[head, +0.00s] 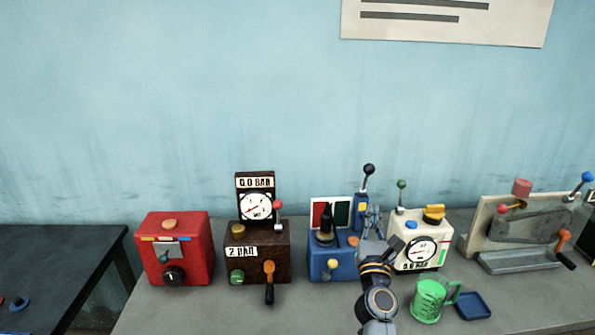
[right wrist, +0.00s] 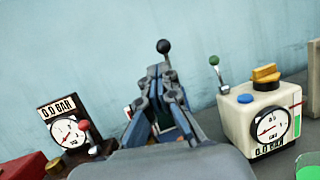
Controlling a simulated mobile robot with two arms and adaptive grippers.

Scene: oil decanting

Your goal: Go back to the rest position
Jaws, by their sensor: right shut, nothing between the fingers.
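My right gripper (head: 373,222) is shut and empty. It is raised in front of the blue machine (head: 330,262) and left of the white gauge box (head: 418,242). In the right wrist view its fingers (right wrist: 157,85) come together, with a black-knobbed lever (right wrist: 164,47) showing just beyond them. Whether the fingers touch that lever cannot be told. The lever's black knob also shows in the head view (head: 368,169). My left gripper is not in view.
A red box (head: 178,248) and a brown gauge box (head: 257,262) stand to the left on the grey bench (head: 190,315). A green jug (head: 428,301), a blue tray (head: 473,306) and a grey-beige machine (head: 520,228) are to the right. A dark table (head: 55,270) stands at far left.

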